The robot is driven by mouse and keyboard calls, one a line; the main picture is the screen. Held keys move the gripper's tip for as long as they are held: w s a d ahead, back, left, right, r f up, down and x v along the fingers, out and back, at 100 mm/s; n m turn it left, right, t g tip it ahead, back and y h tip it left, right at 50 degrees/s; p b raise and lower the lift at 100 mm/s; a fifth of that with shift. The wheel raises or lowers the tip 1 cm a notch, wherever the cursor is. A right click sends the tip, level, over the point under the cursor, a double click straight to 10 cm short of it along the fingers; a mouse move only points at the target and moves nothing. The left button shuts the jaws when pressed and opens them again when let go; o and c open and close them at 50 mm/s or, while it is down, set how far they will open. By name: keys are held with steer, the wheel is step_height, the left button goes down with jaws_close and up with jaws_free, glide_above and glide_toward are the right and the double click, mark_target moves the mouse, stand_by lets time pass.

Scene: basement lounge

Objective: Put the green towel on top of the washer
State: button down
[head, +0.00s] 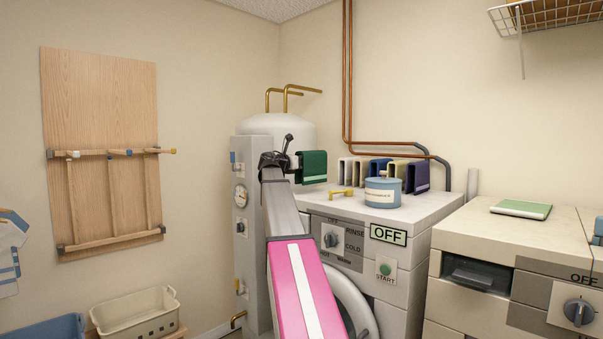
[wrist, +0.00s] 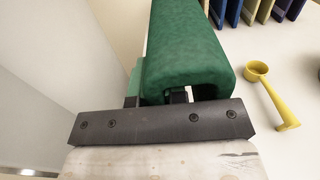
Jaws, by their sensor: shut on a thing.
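My gripper (head: 293,166) is shut on the green towel (head: 312,166), which hangs folded with a pale stripe near its lower edge. The towel also fills the upper middle of the wrist view (wrist: 185,45), with my gripper (wrist: 160,97) at its near end. The washer (head: 405,215) is white, with a round door, a dial and an OFF display. The towel appears over the rear left part of its top. I cannot tell whether its lower edge touches the top.
On the washer top are a yellow scoop (head: 341,192), a blue lidded tub (head: 383,192) and several upright folded cloths or books (head: 418,177). A water heater (head: 275,126) stands close at left. A flat green item (head: 521,209) lies on the machine at right.

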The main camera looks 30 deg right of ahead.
mark_target(300, 171)
steer(key=shift+f, duration=2)
steer(key=shift+f, duration=0.15)
steer(key=c, duration=1.2)
jaws_free()
steer(key=shift+o, duration=0.2)
steer(key=shift+s+a, duration=0.1)
steer(key=shift+a, duration=0.1)
steer(key=v, duration=1.1)
steer(key=shift+a, duration=0.25)
